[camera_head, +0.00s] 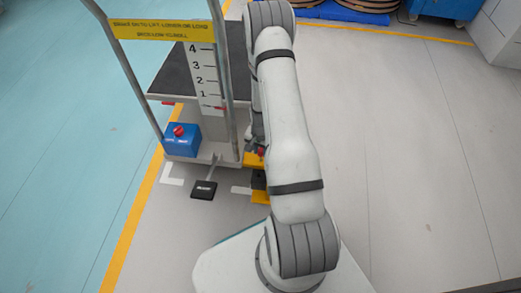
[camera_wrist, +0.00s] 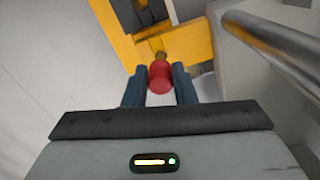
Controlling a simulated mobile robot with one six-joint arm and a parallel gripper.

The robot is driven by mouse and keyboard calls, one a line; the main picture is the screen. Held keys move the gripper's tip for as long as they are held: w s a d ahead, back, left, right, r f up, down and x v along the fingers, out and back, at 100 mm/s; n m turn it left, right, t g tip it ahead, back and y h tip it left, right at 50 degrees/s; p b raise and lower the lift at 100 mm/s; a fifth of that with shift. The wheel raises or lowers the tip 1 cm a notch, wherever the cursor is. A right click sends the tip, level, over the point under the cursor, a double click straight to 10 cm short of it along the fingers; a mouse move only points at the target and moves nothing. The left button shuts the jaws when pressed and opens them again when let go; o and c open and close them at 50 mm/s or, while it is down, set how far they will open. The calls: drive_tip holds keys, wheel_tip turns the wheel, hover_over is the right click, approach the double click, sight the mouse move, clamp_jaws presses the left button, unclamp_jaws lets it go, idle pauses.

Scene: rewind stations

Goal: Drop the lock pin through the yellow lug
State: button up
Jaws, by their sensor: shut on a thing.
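The lock pin (camera_wrist: 160,77) has a red head, and my gripper (camera_wrist: 160,88) is shut on it in the wrist view. A small brassy part (camera_wrist: 160,56) shows just beyond the red head, over the yellow lug (camera_wrist: 186,42). I cannot tell whether the pin's tip is in a hole of the lug. In the head view the yellow lug (camera_head: 254,160) sits at the lower right corner of the lift trolley, largely behind my arm. A bit of the red pin head (camera_head: 261,152) shows there beside my arm.
The lift trolley (camera_head: 193,147) has a dark platform, a number scale (camera_head: 203,80) and a blue box with a red button (camera_head: 182,140). A black pedal (camera_head: 204,190) sticks out at its front. A metal tube (camera_wrist: 275,45) runs close right of my gripper. Floor right of my arm is clear.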

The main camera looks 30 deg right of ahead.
drive_tip(key=shift+s+a+f+b, duration=0.15)
drive_tip(key=shift+f+b, duration=0.2)
drive_tip(key=shift+f, duration=0.25)
drive_tip(key=shift+s+d+f+b, duration=0.1)
drive_tip(key=shift+f+b, duration=0.25)
drive_tip(key=shift+f, duration=0.25)
drive_tip(key=o, duration=1.1)
drive_tip(key=shift+w+r, duration=0.1)
drive_tip(key=shift+r, duration=0.1)
wheel_tip(320, 180, up, 8)
drive_tip(key=p, duration=0.3)
drive_tip(key=shift+f, duration=0.2)
